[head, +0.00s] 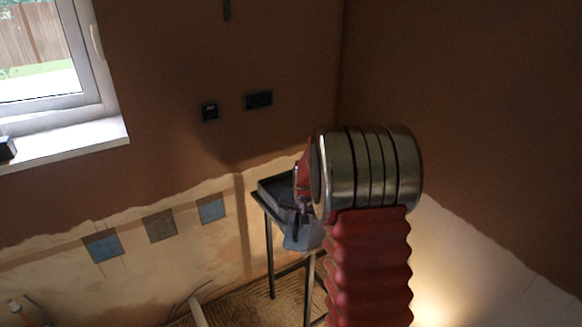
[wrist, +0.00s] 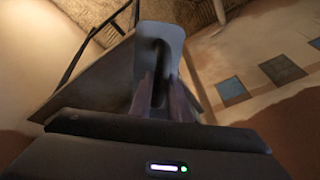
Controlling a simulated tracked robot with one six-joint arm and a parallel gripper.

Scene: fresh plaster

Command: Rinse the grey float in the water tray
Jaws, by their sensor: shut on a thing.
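The grey float (head: 300,238) is a flat plate with a dark handle. In the wrist view the float (wrist: 173,33) points away from me, and my gripper (wrist: 161,98) is shut on its handle. In the head view my gripper (head: 301,212) is at the near right side of the dark water tray (head: 268,187), with the float hanging partly in front of the stand. The tray also shows in the wrist view as a dark shape (wrist: 92,85) behind the float. I cannot tell whether float and tray touch. The water is not visible; my arm hides the tray's right part.
The tray rests on a thin-legged metal stand (head: 269,255) near the wall corner. A window with a white sill (head: 75,145) is at the left. Dark sockets (head: 258,100) and blue and brown patches (head: 160,226) are on the wall. A pale pipe (head: 197,312) rises at lower left.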

